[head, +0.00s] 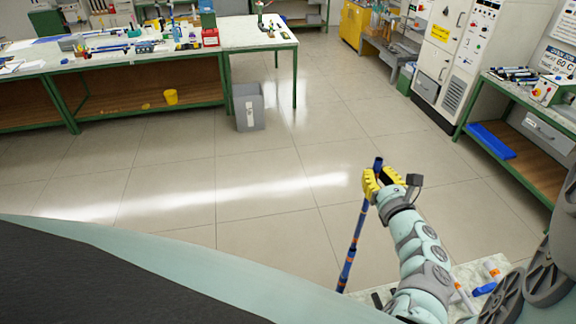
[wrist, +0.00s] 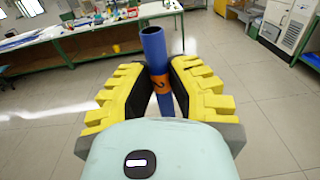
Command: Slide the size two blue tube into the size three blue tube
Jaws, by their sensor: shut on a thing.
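My gripper (head: 376,182) has yellow ridged fingers and is shut on a blue tube (head: 357,230), held out over the floor. The tube hangs steeply, tilted a little, with orange bands low down; I cannot tell whether it is one piece or several joined. In the wrist view, the tube (wrist: 154,45) stands up between the fingers (wrist: 160,85), its open hollow end at the top. An orange band with a dark mark sits at the grip; the mark is too small to read surely. I cannot tell a separate size three tube apart.
A pale surface (head: 462,276) at lower right holds a short blue piece (head: 484,289) and white-and-orange pieces. A green-framed bench (head: 505,88) at right has dark tubes on top and a blue tray (head: 491,140) below. A grey bin (head: 249,107) stands by the far workbench (head: 245,34). The middle floor is clear.

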